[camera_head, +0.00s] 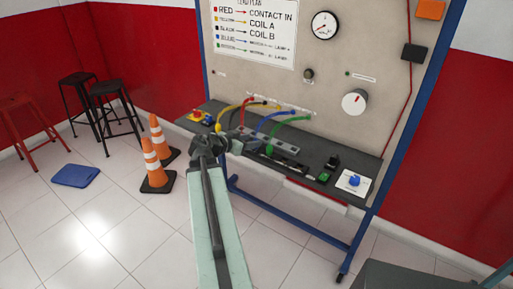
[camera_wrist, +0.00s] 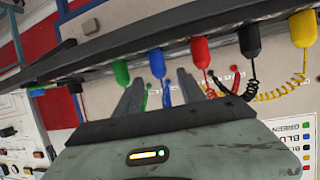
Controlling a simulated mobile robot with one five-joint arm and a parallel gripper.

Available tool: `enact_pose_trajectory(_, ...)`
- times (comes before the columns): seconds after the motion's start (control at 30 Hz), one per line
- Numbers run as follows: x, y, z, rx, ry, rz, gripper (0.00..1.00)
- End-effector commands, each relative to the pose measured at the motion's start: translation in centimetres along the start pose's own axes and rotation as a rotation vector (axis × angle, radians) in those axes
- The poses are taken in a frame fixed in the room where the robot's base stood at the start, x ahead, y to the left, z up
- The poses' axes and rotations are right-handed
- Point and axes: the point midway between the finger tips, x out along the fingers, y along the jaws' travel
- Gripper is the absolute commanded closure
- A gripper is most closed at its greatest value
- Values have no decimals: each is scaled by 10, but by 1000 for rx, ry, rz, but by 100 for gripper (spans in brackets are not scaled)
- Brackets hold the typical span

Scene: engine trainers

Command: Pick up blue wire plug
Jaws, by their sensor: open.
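My gripper (camera_wrist: 160,84) is open and empty. Its two fingertips are one on each side of the blue plug's line in that view; I cannot tell how far short of it they are. In the head view the blue wire (camera_head: 270,120) arches between the panel and the grey strip on the shelf. My gripper (camera_head: 238,143) is at the strip's left end there; its fingertips are hard to make out.
Green (camera_wrist: 121,73), red (camera_wrist: 201,52), black (camera_wrist: 249,41) and yellow (camera_wrist: 303,29) plugs stand in the same row, with green and red closest to the fingers. The shelf (camera_head: 318,153) holds other small parts. Orange cones (camera_head: 157,170) stand on the floor at the left.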

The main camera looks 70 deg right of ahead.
Motion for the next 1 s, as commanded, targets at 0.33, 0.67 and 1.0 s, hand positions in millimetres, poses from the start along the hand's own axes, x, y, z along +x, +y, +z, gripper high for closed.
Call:
enact_pose_trajectory(0.33,31,0,8,-1,-2,2,53)
enact_pose_trajectory(0.67,67,1,8,-2,-2,0,53)
enact_pose_trajectory(1.0,67,2,8,-2,-2,1,100)
